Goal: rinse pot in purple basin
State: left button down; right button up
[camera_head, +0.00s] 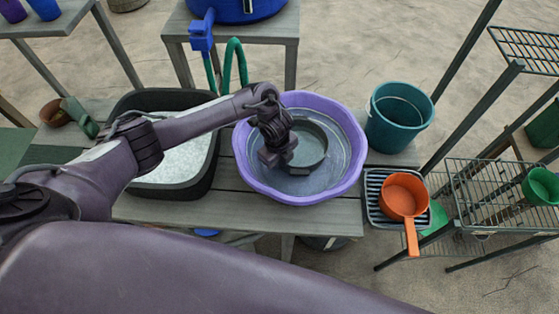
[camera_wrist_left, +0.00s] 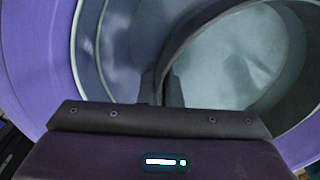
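The purple basin (camera_head: 350,184) stands on the wooden bench and holds water. A grey round pot (camera_head: 324,138) sits inside it. My left gripper (camera_head: 288,170) reaches down into the basin at the pot's left side. In the left wrist view, the gripper's two fingers (camera_wrist_left: 168,92) are close together with the pot's rim (camera_wrist_left: 190,37) between them. The purple basin wall (camera_wrist_left: 40,55) shows at the left there. How deep the pot's bottom sits is unclear. My right gripper is not in view.
A black tub (camera_head: 205,180) with pale contents stands left of the basin. A teal bucket (camera_head: 398,117) stands at its right. An orange pan (camera_head: 403,195) lies on a dark rack (camera_head: 373,206). A blue tap (camera_head: 201,35) and green hose (camera_head: 236,60) are behind.

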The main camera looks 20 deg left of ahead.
pick_arm(q)
notch_tip(320, 180, up, 9)
jog(key=p, duration=0.7)
jog(key=shift+p, duration=0.35)
jog(key=shift+r, duration=1.25)
